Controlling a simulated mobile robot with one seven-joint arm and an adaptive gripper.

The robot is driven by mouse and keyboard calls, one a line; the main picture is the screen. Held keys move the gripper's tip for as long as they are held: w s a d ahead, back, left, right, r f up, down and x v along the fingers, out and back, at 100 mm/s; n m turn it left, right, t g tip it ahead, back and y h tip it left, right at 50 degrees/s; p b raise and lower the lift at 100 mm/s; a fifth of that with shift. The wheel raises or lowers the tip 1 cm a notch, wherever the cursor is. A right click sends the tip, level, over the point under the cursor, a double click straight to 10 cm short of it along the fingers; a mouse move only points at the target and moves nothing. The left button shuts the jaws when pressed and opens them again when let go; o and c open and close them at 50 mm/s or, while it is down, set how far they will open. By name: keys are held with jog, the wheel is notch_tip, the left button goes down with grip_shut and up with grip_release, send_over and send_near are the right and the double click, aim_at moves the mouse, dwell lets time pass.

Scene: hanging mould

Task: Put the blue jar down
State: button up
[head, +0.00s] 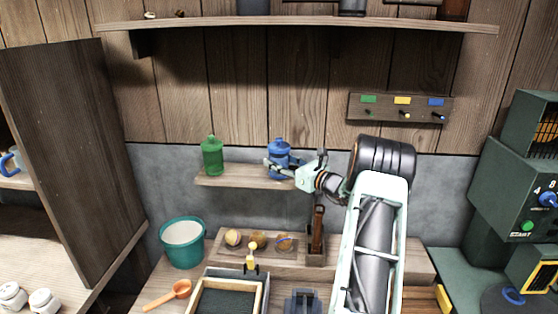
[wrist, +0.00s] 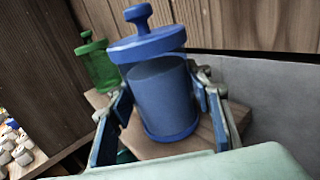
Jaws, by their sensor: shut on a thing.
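The blue jar (head: 279,160) is upright at the right part of a small wooden wall shelf (head: 226,180). In the wrist view the blue jar (wrist: 160,95) has a lid with a knob and stands between the fingers. My gripper (head: 283,165) comes from the right and is shut around the jar's body; its fingers also show in the wrist view (wrist: 160,115). The jar's base is at or just above the shelf; I cannot tell if it touches. A green jar (head: 212,157) stands apart to the left on the same shelf, also in the wrist view (wrist: 97,65).
A long shelf (head: 300,22) runs above, and a panel with coloured switches (head: 400,107) hangs at the right. Below are a teal bucket (head: 182,243), an orange ladle (head: 168,296) and a tray (head: 228,298). Shelf room is free between the two jars.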

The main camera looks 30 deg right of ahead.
jog(key=shift+f, duration=0.1)
jog(key=o, duration=1.5)
jog(key=shift+r, duration=0.2)
jog(key=b+v, duration=0.2)
jog(key=v, duration=1)
jog(key=shift+f, duration=0.15)
jog(key=shift+a, duration=0.1)
